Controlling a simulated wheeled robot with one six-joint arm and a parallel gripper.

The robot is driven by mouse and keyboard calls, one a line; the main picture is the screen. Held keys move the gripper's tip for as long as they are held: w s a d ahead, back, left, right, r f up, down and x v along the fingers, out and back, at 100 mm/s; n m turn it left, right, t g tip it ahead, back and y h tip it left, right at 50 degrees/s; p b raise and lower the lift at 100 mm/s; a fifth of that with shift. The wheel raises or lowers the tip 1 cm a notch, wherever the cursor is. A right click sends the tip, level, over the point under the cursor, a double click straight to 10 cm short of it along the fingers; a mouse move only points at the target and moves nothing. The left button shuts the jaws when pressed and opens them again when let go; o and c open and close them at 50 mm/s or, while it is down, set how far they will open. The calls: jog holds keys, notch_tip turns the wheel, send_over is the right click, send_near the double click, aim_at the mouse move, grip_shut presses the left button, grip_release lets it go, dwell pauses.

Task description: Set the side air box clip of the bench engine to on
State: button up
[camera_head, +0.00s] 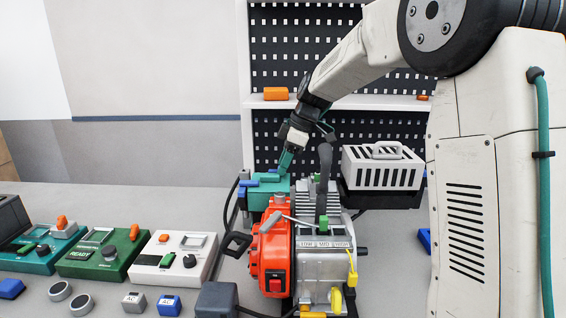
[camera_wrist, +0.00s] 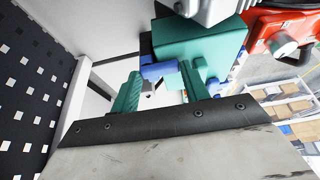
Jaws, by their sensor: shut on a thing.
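The bench engine (camera_head: 325,262) stands on the bench with an orange-red housing and grey finned body. Its teal air box (camera_head: 268,196) sits at the back left of the engine and shows large in the wrist view (camera_wrist: 200,48). A blue clip (camera_wrist: 158,71) sticks out from the box side between my teal fingers. My gripper (camera_wrist: 162,84) is shut on this clip. In the head view my gripper (camera_head: 284,163) reaches down to the back of the air box, and the held clip cannot be made out there.
Several control boxes, including a green one (camera_head: 104,250) and a white one (camera_head: 172,258), stand left of the engine. A grey slotted box (camera_head: 383,168) is behind it at the right. A pegboard shelf (camera_head: 285,50) rises behind. Bare bench lies at the back left.

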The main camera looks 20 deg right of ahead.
jog(key=shift+d, duration=0.1)
dwell(0.3)
jog(key=o, duration=1)
